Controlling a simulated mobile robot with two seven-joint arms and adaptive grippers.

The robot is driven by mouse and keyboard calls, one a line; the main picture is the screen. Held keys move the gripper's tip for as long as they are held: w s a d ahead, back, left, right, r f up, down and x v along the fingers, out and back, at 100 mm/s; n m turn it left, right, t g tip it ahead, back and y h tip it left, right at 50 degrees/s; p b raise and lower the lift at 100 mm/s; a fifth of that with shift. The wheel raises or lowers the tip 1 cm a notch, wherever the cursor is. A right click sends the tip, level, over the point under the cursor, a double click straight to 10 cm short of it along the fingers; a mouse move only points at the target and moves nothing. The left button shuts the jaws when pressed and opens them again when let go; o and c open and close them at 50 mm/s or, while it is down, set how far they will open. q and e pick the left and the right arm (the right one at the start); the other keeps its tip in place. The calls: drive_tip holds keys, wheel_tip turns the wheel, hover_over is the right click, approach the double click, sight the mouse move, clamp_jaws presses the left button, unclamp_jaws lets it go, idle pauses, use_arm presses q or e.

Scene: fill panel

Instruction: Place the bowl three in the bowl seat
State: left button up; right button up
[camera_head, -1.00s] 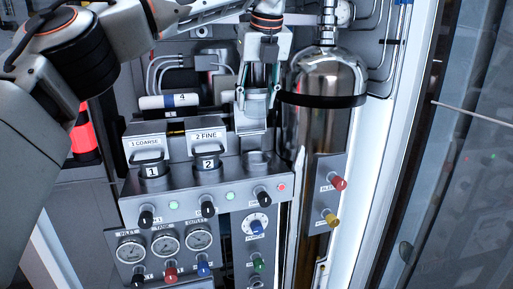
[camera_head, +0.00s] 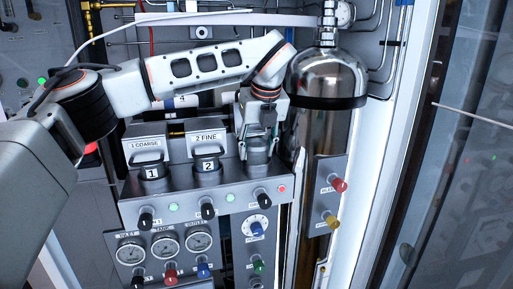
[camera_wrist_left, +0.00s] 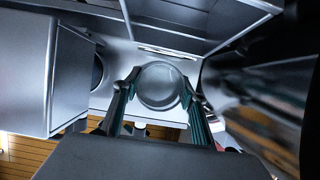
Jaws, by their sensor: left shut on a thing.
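My left gripper (camera_head: 259,128) points down at the right end of the filter ledge and is shut on bowl three (camera_head: 257,156), a grey, cup-like bowl. In the left wrist view the round bowl (camera_wrist_left: 161,84) lies between the two green-grey fingers, one on each side. In the head view the bowl is at the bowl seat, the third place on the ledge, right of bowl 2. The bowl and fingers cover the seat, and I cannot tell whether the bowl rests fully in it. My right gripper is not in view.
Bowls 1 (camera_head: 152,171) and 2 (camera_head: 207,163) stand left under the housings "1 COARSE" and "2 FINE". A steel cylinder (camera_head: 326,75) stands close on the right. Black knobs (camera_head: 208,210) and gauges (camera_head: 165,243) sit below the ledge.

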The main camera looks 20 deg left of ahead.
use_arm(q)
drive_tip(key=o, duration=1.2)
drive_tip(key=shift+f, duration=0.1)
drive_tip(key=shift+c, duration=0.2)
drive_tip(key=shift+r, duration=0.2)
drive_tip(key=b+v, duration=0.1)
drive_tip(key=v, duration=1.1)
drive_tip(key=shift+s+f, duration=0.1)
drive_tip(key=shift+s+d+f, duration=0.1)
